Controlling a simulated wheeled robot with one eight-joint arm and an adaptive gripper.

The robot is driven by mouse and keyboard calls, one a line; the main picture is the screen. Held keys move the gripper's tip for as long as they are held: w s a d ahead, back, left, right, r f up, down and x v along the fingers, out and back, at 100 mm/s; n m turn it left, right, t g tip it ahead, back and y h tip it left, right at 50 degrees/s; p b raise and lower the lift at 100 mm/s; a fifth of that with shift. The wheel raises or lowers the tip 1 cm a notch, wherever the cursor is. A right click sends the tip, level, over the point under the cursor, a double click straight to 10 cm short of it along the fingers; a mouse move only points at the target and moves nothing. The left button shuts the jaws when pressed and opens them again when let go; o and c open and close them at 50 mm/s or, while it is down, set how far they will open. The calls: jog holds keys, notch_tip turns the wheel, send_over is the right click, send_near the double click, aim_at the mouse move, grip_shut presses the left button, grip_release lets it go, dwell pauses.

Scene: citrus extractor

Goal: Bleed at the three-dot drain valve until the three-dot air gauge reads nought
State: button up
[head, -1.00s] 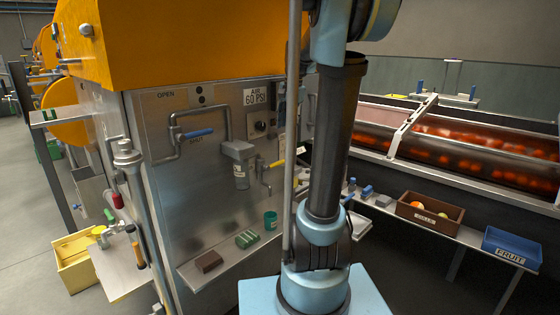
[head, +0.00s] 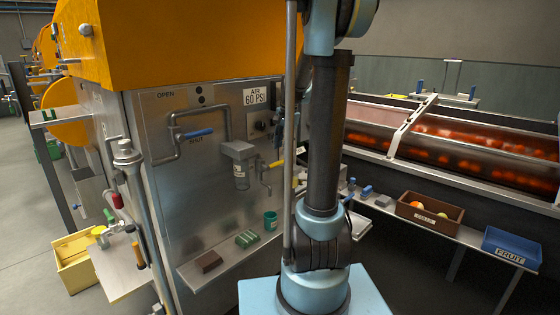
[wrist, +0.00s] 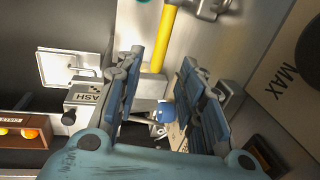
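In the wrist view my gripper (wrist: 160,72) is open, its two blue-padded fingers apart. A yellow handle (wrist: 166,38) with a pale block at its lower end shows beyond the fingertips. A blue knob-like part (wrist: 163,113) shows in the gap between the fingers, apparently farther back; I cannot tell that either finger touches it. In the head view a round gauge (head: 262,127) is on the steel panel below the "AIR 60 PSI" plate; its reading is too small to tell. I cannot make out a three-dot mark on any valve or gauge.
A shelf (head: 195,278) juts below.

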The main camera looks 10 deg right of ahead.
aim_at(275, 165)
jog(key=shift+w+a+f, duration=0.1)
jog(key=shift+w+f, duration=0.05)
jog(key=shift+f, duration=0.9)
jog(key=shift+w+a+f, duration=0.15)
jog(key=shift+w+f, duration=0.05)
jog(key=shift+f, duration=0.9)
jog(key=shift+w+a+f, duration=0.1)
jog(key=shift+w+f, duration=0.05)
jog(key=shift+f, duration=0.9)
grip_shut()
